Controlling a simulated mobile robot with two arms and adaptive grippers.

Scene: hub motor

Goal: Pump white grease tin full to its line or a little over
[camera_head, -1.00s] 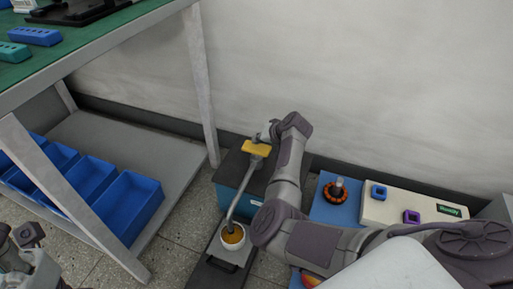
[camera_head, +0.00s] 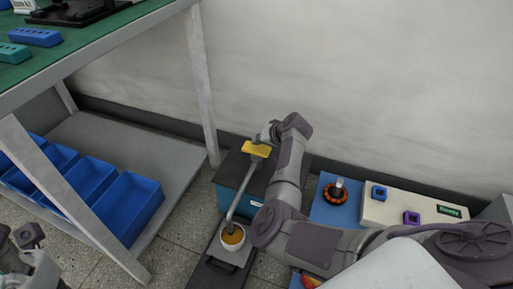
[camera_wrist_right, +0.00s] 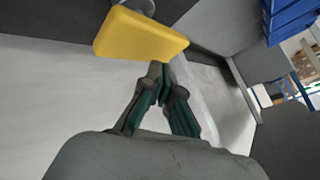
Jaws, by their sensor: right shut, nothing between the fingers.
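The white tin (camera_head: 233,238) stands on a dark plate under the spout, with brown-orange grease inside. Its fill line cannot be made out. A grey spout pipe (camera_head: 248,190) slopes down to the tin's mouth from the pump, a blue and black box (camera_head: 230,199). The pump's yellow paddle (camera_head: 257,150) sits at the top and shows large in the right wrist view (camera_wrist_right: 140,35). My right gripper (camera_wrist_right: 160,68) is shut and empty, its fingertips close by the paddle; contact cannot be told. My left gripper (camera_head: 25,245) is partly in view at the lower left, its jaws unclear.
A green-topped bench (camera_head: 90,40) stands at the left, with blue bins (camera_head: 130,205) on its lower shelf. Right of my right arm are a blue mat (camera_head: 322,212) with an orange-ringed part (camera_head: 335,193) and a cream box (camera_head: 392,209) with a green display. A wall is behind.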

